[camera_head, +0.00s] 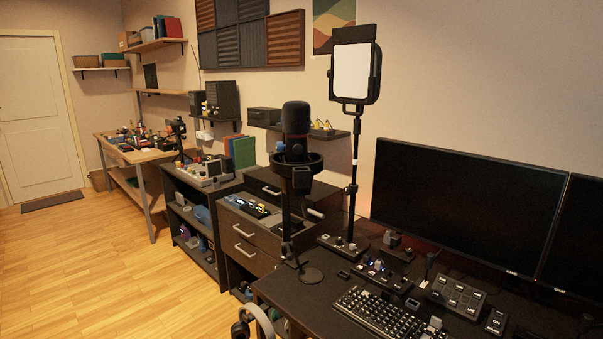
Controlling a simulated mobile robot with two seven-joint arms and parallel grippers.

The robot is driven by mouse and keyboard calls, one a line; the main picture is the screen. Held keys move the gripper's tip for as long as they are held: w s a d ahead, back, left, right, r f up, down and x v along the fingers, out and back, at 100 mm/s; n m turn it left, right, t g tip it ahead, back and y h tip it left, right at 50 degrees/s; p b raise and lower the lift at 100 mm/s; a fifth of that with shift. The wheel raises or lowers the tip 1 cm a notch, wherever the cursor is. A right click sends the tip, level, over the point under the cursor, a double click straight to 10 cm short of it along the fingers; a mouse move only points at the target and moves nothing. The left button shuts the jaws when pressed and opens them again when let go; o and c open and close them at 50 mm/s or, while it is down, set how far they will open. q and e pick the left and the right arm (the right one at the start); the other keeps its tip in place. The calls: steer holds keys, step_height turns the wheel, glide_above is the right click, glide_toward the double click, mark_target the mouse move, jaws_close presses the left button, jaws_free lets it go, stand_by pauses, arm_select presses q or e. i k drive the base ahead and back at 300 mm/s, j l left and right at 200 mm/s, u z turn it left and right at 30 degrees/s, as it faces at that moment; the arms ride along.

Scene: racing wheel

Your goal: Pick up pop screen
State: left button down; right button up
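A black microphone (296,122) stands upright on a thin black stand (288,225) with a round base, at the left end of the black desk. A black ring-shaped piece (315,161) sits around or just in front of the lower part of the microphone. I cannot tell whether this ring is the pop screen or a mount. No separate round pop screen can be made out. Neither of my grippers shows in the head view.
The black desk (318,295) carries a keyboard (378,311), small control boxes, monitors (455,208) and a lit panel (355,74) on a pole. Headphones (257,322) hang at its front edge. A drawer cabinet (248,232) stands behind. Wooden floor (110,270) is open at left.

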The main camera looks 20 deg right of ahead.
mark_target(214, 168)
steer(key=i+j, duration=1.65)
steer(key=i, duration=0.15)
steer(key=i+j+u, duration=0.1)
steer(key=i, duration=0.25)
steer(key=i+j, duration=0.3)
steer(key=i+l, duration=0.15)
steer(key=i, duration=0.25)
steer(key=i+l, duration=0.15)
steer(key=i, duration=0.25)
steer(key=i+l+u, duration=0.1)
steer(key=i, duration=0.25)
steer(key=i+l, duration=0.2)
steer(key=l, duration=0.15)
steer(key=i+l, duration=0.25)
steer(key=l, duration=0.15)
steer(key=i, duration=0.25)
